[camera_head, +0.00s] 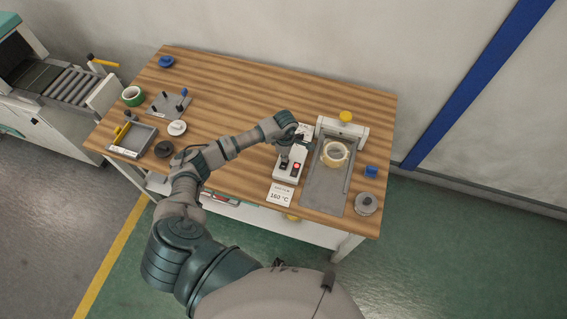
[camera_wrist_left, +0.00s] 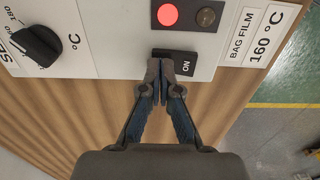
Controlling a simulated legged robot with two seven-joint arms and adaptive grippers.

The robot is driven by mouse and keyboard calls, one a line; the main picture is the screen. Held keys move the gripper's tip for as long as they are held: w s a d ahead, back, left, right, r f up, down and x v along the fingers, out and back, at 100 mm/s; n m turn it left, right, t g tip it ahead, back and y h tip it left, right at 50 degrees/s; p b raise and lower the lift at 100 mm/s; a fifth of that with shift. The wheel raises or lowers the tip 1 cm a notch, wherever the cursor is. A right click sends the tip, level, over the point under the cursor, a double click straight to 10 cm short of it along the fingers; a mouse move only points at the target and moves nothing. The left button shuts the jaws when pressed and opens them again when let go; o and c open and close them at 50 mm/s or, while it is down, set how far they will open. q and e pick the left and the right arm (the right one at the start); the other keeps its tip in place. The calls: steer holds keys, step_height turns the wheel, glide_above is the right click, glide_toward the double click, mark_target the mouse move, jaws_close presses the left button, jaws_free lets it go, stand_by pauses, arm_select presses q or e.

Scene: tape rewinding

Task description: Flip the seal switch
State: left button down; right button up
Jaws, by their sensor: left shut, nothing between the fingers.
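The seal control box (camera_head: 287,178) is a white box on the table. In the left wrist view its panel (camera_wrist_left: 115,40) carries a black rocker switch (camera_wrist_left: 186,64) marked ON, a lit red lamp (camera_wrist_left: 167,15), a dark lamp (camera_wrist_left: 206,17) and a black dial (camera_wrist_left: 37,44). My left gripper (camera_head: 302,141) is at the far end of the box; in the left wrist view its fingertips (camera_wrist_left: 159,80) are together and empty, at the left end of the switch, overlapping it in view. I cannot tell whether they touch it. My right gripper is not in view.
A card (camera_head: 280,194) reading 160 °C lies in front of the box. Right of it is a grey plate (camera_head: 323,195) with a tape roll (camera_head: 335,153). A blue piece (camera_head: 371,171) and a grey round part (camera_head: 366,204) are near the right edge. The table middle (camera_head: 225,110) is clear.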

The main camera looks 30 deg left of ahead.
arm_select(q)
steer(key=shift+d+r, duration=0.1)
steer(key=shift+r, duration=0.45)
steer(key=shift+d+r+p, duration=0.1)
steer(key=shift+r+p, duration=1)
steer(key=shift+r, duration=0.4)
steer(key=shift+a+r+p, duration=0.2)
steer(key=shift+r+p, duration=0.65)
steer(key=shift+r, duration=0.5)
steer(key=shift+d, duration=0.2)
